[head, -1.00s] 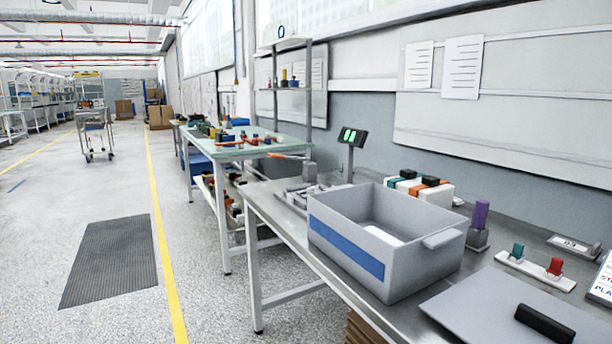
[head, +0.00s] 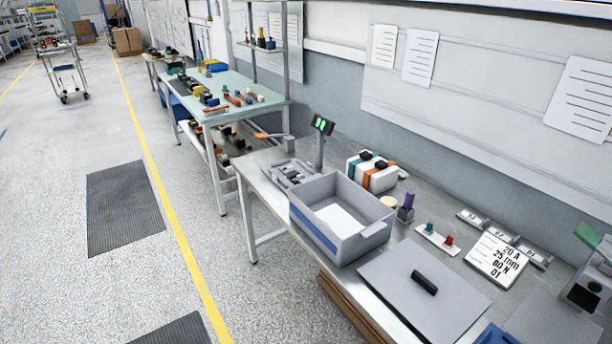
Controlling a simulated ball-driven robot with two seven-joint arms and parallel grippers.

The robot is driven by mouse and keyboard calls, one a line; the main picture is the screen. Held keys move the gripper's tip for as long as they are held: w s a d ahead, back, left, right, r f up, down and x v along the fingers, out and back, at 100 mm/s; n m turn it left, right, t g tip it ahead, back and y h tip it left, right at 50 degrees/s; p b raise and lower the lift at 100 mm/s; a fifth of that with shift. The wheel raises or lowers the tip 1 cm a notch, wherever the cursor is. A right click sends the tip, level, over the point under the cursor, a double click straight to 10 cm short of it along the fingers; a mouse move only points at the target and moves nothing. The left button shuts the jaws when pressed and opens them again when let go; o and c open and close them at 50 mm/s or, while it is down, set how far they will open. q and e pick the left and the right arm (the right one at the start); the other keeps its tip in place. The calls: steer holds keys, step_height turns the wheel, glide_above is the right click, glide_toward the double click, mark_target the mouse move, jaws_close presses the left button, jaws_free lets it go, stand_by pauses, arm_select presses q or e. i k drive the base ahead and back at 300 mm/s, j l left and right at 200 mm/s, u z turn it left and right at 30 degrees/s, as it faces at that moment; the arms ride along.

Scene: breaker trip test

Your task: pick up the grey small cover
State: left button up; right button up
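A flat grey cover (head: 390,278) with a black bar handle (head: 424,282) on top lies on the metal workbench, in front and to the right of the grey bin. I cannot tell for sure that this is the small cover named in the task. The open grey bin (head: 372,238) has a blue stripe on its side and a white sheet inside. Neither of my grippers shows in the head view.
On the metal bench (head: 262,183) stand a white block with orange and teal bands (head: 372,172), a purple-topped piece (head: 408,203), a holder with green and red pieces (head: 438,238) and a label card (head: 497,257). A blue object (head: 497,336) sits at the front edge.

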mark_target(289, 168)
steer(key=i+j+z, duration=0.7)
steer(key=z, duration=0.15)
